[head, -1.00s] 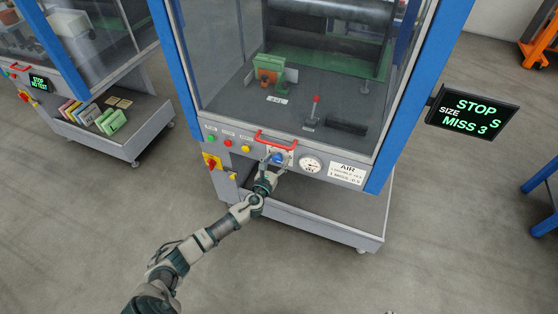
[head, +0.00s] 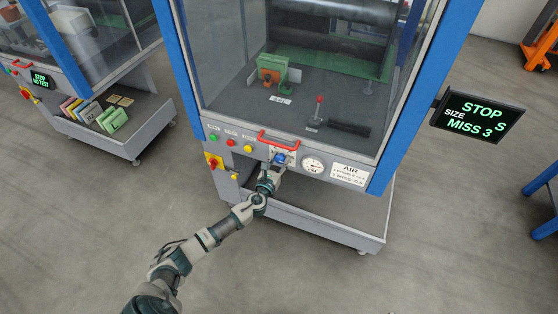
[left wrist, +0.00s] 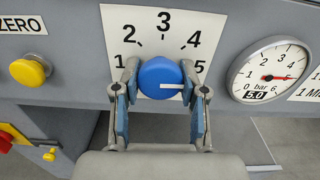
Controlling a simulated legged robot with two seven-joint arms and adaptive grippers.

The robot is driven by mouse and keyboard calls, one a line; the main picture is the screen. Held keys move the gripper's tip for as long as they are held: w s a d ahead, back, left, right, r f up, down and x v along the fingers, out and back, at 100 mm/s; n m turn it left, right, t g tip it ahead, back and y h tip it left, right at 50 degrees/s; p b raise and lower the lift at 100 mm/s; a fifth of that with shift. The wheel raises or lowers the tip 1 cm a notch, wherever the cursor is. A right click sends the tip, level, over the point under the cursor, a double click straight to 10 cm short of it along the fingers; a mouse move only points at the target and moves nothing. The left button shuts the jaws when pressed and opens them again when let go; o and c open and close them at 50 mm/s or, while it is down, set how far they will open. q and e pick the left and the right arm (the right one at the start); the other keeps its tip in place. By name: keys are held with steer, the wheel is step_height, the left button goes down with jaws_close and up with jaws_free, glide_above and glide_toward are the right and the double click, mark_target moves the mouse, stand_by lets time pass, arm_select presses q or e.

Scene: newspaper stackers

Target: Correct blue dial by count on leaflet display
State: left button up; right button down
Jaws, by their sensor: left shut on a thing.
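The blue dial (left wrist: 160,76) sits on a white scale plate (left wrist: 120,22) marked 1 to 5. Its white pointer line points right, on the side of the 5. My left gripper (left wrist: 160,92) has a finger on each side of the dial and is shut on it. In the head view the dial (head: 280,157) is on the front panel, with the left gripper (head: 277,164) at it. The display (head: 478,117) on the machine's right reads STOP, SIZE S, MISS 3 in green. My right gripper is out of view.
A red handle (head: 279,139) is just above the dial.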

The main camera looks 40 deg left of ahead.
arm_select(q)
steer(key=shift+d+f+n, duration=0.1)
steer(key=shift+d+n, duration=0.1)
steer(key=shift+n, duration=0.7)
steer(key=n, duration=0.2)
steer(key=shift+a+f+n+b, duration=0.1)
steer(key=shift+a+n+b, duration=0.05)
steer(key=shift+n+b, duration=0.2)
steer(key=n, duration=0.4)
steer(key=shift+n, duration=0.25)
steer(key=n, duration=0.3)
steer(key=shift+n, duration=0.4)
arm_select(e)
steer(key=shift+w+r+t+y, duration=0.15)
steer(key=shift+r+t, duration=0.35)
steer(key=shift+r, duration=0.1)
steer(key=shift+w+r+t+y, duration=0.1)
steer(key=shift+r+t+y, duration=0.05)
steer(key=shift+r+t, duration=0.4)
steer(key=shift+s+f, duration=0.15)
